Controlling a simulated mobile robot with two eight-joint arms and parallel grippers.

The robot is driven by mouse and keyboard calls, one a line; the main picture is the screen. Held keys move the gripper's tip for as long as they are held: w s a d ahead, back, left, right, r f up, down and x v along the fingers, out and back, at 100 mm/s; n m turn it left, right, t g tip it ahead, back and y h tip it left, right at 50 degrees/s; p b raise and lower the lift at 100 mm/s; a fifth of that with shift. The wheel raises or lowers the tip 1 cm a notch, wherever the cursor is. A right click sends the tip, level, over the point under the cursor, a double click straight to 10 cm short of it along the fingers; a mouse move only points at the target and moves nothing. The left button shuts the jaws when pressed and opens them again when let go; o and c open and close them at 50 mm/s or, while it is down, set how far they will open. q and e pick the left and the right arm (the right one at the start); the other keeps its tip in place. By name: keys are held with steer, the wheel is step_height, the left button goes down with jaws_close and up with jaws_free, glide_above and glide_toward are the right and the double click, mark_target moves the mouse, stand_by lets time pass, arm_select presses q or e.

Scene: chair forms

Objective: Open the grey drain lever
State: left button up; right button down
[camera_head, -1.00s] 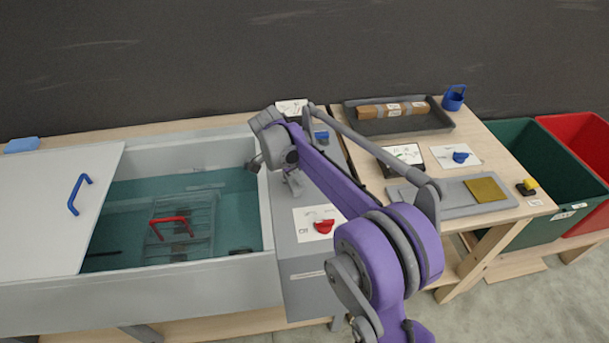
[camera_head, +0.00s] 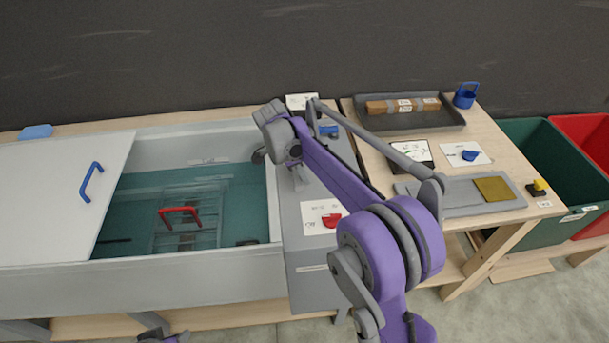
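My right arm, purple and grey, reaches from the lower right to the right rim of a grey tank (camera_head: 200,273) of teal water. Its gripper (camera_head: 274,165) hangs over that rim, partly hidden by its own wrist, so its opening is unclear. A small grey piece (camera_head: 298,177) shows below the wrist over the grey side panel (camera_head: 318,265); I cannot tell if it is the drain lever or a finger. No other grey lever stands out. A bit of my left arm shows at the bottom edge; its gripper cannot be made out.
A grey lid with a blue handle (camera_head: 92,181) covers the tank's left part. A basket with a red handle (camera_head: 180,212) sits in the water. A red knob (camera_head: 331,220) is on the panel. Right are a table with a dark tray (camera_head: 450,118) and green and red bins (camera_head: 592,135).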

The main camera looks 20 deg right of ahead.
steer(key=d, duration=0.3)
steer(key=shift+s+d, duration=0.25)
steer(key=shift+s, duration=0.1)
steer(key=v, duration=1)
steer(key=shift+d+p, duration=0.2)
steer(key=shift+p, duration=0.15)
steer(key=s+a+n+t+y, duration=0.2)
steer(key=s+n+t, duration=0.1)
steer(key=s+n, duration=0.8)
steer(key=s+a+f+n+t+y, duration=0.1)
steer(key=s+f+n, duration=0.3)
steer(key=s, duration=0.5)
steer(key=s+a+f+n+t+p, duration=0.1)
steer(key=s+f+n, duration=0.3)
steer(key=s, duration=0.5)
steer(key=shift+s+a+f+n+t+y, duration=0.15)
steer(key=shift+a+f+n+t+y, duration=0.2)
steer(key=shift+a+t, duration=0.2)
